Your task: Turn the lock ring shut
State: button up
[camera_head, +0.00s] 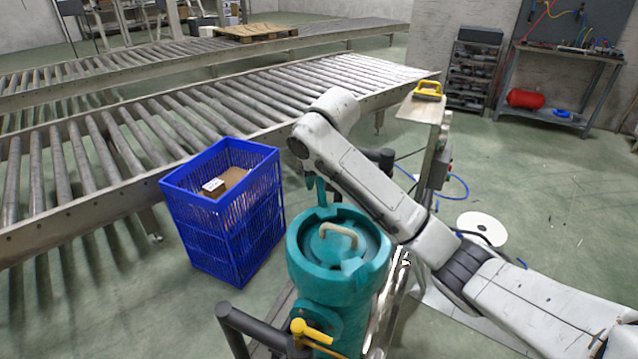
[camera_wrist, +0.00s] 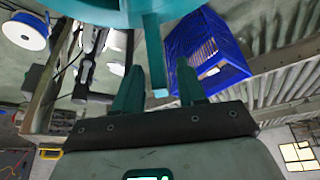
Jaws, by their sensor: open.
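The teal lock ring (camera_head: 302,255) sits around the top of a teal vessel (camera_head: 335,315) in the head view. Inside it is a teal lid with a beige handle (camera_head: 338,233). In the wrist view the ring's underside (camera_wrist: 100,10) crosses the top edge, and a teal lug (camera_wrist: 154,50) extends from it. My gripper (camera_wrist: 158,67) is open, with one teal finger on each side of the lug. Gaps show on both sides of the lug; I cannot tell its depth between the fingers. In the head view my wrist largely hides the gripper at the ring's far side.
A blue crate (camera_head: 225,215) with a brown box stands left of the vessel. Roller conveyors (camera_head: 180,125) run behind. A yellow lever (camera_head: 312,332) and a dark bar (camera_head: 233,330) are at the vessel's near side. A narrow stand (camera_head: 420,108) with a yellow-handled object is behind my arm.

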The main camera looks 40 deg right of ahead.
jog(key=shift+x, duration=0.75)
grip_shut()
